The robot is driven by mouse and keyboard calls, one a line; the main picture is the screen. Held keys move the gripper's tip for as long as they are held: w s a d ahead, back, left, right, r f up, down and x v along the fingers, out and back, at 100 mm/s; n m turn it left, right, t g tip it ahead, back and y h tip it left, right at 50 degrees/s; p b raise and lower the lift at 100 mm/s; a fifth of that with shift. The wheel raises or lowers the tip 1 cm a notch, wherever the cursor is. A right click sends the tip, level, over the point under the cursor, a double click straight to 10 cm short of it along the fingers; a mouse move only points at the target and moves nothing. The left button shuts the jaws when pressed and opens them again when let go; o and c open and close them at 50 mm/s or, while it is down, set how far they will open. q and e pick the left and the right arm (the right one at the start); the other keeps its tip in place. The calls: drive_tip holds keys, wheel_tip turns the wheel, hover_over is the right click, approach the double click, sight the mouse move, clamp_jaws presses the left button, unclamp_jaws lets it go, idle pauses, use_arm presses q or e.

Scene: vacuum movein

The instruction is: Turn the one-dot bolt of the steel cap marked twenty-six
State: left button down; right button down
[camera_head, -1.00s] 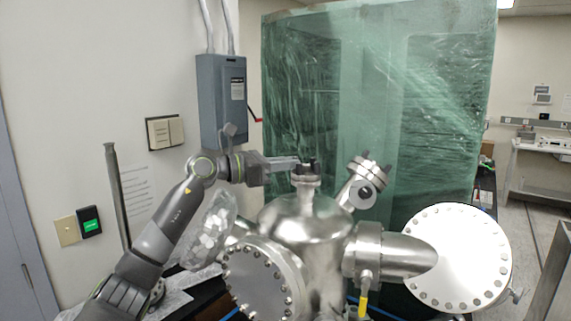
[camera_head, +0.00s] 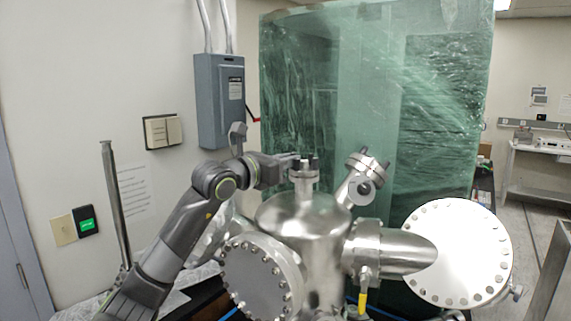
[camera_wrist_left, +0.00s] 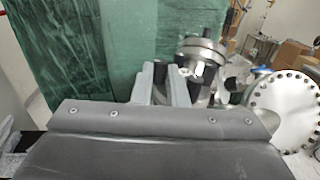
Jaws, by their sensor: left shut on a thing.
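A small steel cap (camera_head: 304,175) sits on the top port of the steel chamber (camera_head: 310,225), with dark bolts (camera_head: 314,164) standing up from its rim. My left gripper (camera_head: 297,161) reaches in level from the left, its fingertips at the cap's left side. It is shut on one of the dark bolts, which the fingers mostly hide. In the left wrist view the two grey fingers (camera_wrist_left: 168,84) stand close together. A second steel cap (camera_head: 366,167), on a tilted port, is just to the right; it also shows in the wrist view (camera_wrist_left: 200,56). Numbers and dots are too small to read.
A large round bolted flange (camera_head: 459,253) is at the right and another (camera_head: 255,280) at the front left of the chamber. A green plastic-wrapped cabinet (camera_head: 375,110) stands behind. A grey electrical box (camera_head: 220,100) hangs on the left wall.

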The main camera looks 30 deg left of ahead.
use_arm(q)
drive_tip(key=shift+f, duration=0.1)
idle(0.4)
drive_tip(key=c, duration=1.5)
unclamp_jaws()
drive_tip(key=shift+o, duration=0.3)
drive_tip(key=shift+a+f, duration=0.1)
drive_tip(key=shift+a, duration=0.15)
drive_tip(key=shift+d, duration=0.1)
